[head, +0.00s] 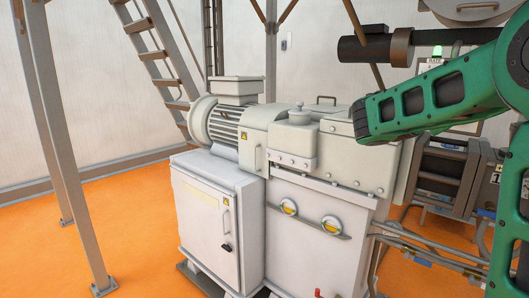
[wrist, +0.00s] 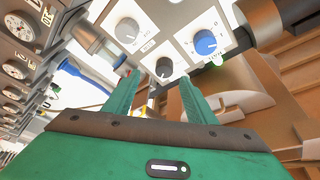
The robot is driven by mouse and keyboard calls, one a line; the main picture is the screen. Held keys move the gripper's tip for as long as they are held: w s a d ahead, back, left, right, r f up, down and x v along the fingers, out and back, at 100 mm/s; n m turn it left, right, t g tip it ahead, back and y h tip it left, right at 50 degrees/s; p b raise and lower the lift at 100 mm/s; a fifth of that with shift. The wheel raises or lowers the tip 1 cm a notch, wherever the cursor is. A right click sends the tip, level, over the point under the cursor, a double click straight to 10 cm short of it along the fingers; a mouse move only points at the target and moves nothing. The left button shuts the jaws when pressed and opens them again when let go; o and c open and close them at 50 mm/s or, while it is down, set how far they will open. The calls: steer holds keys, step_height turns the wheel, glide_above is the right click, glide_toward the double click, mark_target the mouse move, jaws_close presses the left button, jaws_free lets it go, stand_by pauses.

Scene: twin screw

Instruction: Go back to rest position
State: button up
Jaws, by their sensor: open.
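My gripper (wrist: 160,78) shows in the wrist view with its two green fingers apart and nothing between them. The fingers look apart from the knobs, though the distance is hard to judge. In the head view my green arm (head: 440,95) reaches in from the right edge, and I cannot make out the fingers there.
In the head view a pale machine with a motor (head: 223,122) and a cabinet (head: 205,215) fills the middle. A metal post (head: 60,130) and a stair (head: 155,50) stand left. Orange floor (head: 135,225) is clear at left.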

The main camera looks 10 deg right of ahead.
steer(key=s+a+f+n+g+y, duration=0.1)
steer(key=s+f+n+y, duration=0.2)
steer(key=s+f, duration=0.35)
steer(key=s+f+n+g+y, duration=0.2)
steer(key=s+f+y, duration=0.2)
steer(key=f, duration=0.6)
steer(key=s+a+f+n+g+y, duration=0.1)
steer(key=s+f+n+y, duration=0.2)
steer(key=s+f, duration=0.35)
steer(key=s+a+f+n+g+y, duration=0.4)
steer(key=s+a+f+n+y, duration=0.5)
steer(key=s+a+f, duration=0.5)
steer(key=s+a, duration=0.2)
steer(key=a, duration=0.2)
steer(key=shift+s+a, duration=0.15)
